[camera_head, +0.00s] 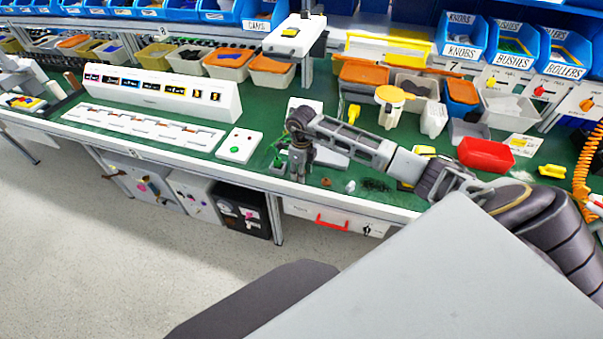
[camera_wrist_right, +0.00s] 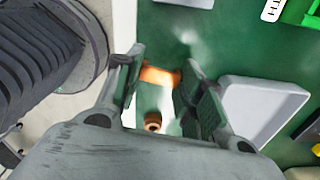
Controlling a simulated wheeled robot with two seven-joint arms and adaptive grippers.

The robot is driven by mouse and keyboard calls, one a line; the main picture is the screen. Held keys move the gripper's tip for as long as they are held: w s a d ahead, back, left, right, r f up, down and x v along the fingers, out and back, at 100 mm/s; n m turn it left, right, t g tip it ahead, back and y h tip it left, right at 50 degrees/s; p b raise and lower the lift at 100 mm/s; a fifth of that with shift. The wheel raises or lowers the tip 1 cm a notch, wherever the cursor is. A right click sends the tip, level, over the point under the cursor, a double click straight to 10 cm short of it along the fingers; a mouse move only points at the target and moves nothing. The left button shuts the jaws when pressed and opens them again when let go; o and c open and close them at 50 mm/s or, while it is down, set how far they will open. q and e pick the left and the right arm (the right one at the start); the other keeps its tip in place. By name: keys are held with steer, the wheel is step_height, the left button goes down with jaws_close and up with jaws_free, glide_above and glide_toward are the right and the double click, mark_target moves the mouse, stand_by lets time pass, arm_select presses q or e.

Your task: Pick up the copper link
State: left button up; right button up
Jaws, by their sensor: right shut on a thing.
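The copper link (camera_wrist_right: 160,76) shows in the right wrist view as a short orange-brown strip between the fingertips of my right gripper (camera_wrist_right: 163,66). The gripper is shut on it, with one finger on each side. In the head view my right gripper (camera_head: 298,172) points down at the front edge of the green bench, and the link cannot be made out there. I cannot tell how far the link is above the bench. My left gripper is not in view.
A small copper-coloured round part (camera_wrist_right: 153,121) lies below the link in the wrist view. A white tray (camera_wrist_right: 262,108) is close to the right finger. In the head view, a white button box (camera_head: 239,146) stands left of the gripper, and a red bin (camera_head: 486,155) sits farther right.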

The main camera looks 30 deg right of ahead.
step_height(320, 180, up, 8)
steer(key=shift+f+b, duration=0.1)
steer(key=shift+b, duration=0.2)
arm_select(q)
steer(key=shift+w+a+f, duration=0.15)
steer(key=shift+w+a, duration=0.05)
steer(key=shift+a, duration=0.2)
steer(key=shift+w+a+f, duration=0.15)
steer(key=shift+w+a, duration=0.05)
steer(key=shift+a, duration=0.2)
arm_select(e)
steer(key=shift+r, duration=0.8)
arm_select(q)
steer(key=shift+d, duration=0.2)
